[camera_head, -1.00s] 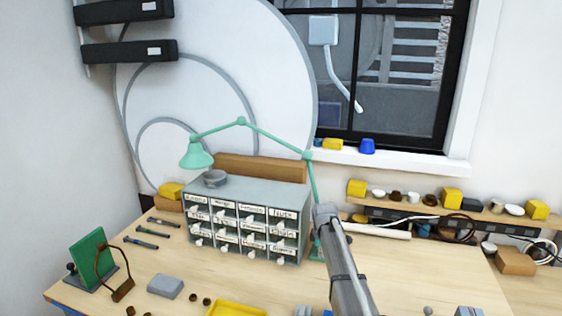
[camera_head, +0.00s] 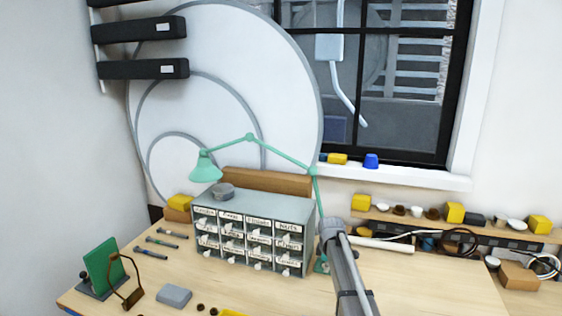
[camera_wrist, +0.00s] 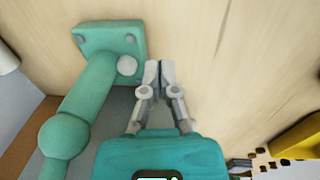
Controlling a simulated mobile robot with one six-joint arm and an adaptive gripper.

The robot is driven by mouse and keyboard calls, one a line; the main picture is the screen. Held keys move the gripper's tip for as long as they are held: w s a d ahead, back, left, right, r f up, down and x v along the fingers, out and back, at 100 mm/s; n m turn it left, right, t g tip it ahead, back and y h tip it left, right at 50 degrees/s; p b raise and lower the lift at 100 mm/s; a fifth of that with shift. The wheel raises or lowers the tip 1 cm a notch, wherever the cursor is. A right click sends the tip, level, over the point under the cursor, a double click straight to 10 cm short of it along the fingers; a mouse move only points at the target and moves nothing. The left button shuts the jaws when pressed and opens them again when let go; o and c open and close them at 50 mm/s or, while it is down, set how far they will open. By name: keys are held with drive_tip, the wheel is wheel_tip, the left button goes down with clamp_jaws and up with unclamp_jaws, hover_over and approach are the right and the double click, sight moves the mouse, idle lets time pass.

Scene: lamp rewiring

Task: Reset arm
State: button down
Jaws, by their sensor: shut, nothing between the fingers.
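My gripper (camera_wrist: 160,75) is shut with nothing between its fingers. In the wrist view its fingertips are beside the lamp's green base plate (camera_wrist: 95,38), over the bare wooden table; I cannot tell whether they touch anything. My arm in the head view hides the gripper. A ball joint (camera_wrist: 64,136) of the lamp shows at the left in the wrist view.
The labelled drawer cabinet (camera_head: 252,232) stands left of my arm. A green board (camera_head: 103,266), a grey block (camera_head: 174,296) and several tools (camera_head: 160,242) lie or stand at the left. A shelf (camera_head: 400,217) with small items runs along the back right. The table right of my arm (camera_head: 430,285) looks clear.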

drive_tip(key=shift+s+r, duration=0.1)
drive_tip(key=shift+r, duration=0.25)
drive_tip(key=shift+r+p, duration=0.15)
drive_tip(key=shift+p, duration=0.2)
